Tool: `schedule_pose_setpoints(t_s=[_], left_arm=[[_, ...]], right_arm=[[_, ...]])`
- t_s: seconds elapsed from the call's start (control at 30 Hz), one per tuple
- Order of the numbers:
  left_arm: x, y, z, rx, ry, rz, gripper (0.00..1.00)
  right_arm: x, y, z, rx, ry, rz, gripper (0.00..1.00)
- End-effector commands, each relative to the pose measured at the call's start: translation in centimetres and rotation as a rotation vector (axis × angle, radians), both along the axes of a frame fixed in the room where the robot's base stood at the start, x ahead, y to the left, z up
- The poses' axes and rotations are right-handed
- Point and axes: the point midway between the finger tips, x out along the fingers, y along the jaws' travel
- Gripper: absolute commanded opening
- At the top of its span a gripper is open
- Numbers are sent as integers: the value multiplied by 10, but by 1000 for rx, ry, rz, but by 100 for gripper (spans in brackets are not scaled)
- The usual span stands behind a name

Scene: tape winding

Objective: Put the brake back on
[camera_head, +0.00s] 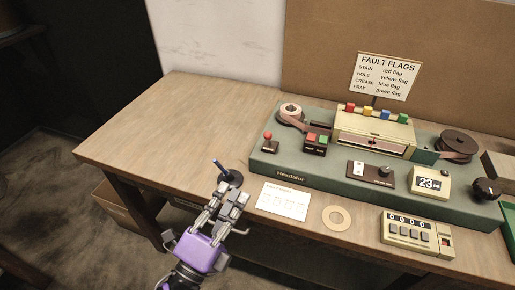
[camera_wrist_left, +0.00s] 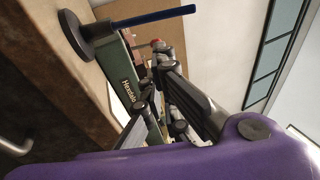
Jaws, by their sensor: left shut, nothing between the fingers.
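A lever with a red knob (camera_head: 268,136) stands on a dark plate at the left end of the green winding machine (camera_head: 262,165); I cannot tell for sure that it is the brake. My left gripper (camera_head: 231,192), purple-bodied, is shut and empty over the table's front edge, in front of the machine's left end and apart from the lever. In the left wrist view its fingers (camera_wrist_left: 160,82) hide part of the machine (camera_wrist_left: 130,95). My right gripper is not in view.
A blue pen in a round black stand (camera_head: 229,177) is right beside my left gripper. Red and green buttons (camera_head: 316,139) neighbour the lever. The table's left side (camera_head: 170,125) is clear.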

Motion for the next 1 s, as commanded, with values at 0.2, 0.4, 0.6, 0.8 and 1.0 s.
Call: schedule_pose_setpoints(t_s=[0.2, 0.4, 0.6, 0.8, 1.0], left_arm=[[13, -7, 6, -3, -1, -1, 0], [46, -24, 23, -4, -5, -2, 0], [81, -43, 37, -4, -4, -1, 0], [106, -55, 45, -4, 1, 1, 0], [116, -61, 47, -3, 2, 1, 0]], right_arm=[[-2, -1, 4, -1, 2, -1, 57], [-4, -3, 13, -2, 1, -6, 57], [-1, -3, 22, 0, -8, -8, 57], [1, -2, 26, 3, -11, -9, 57], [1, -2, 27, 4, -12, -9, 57]])
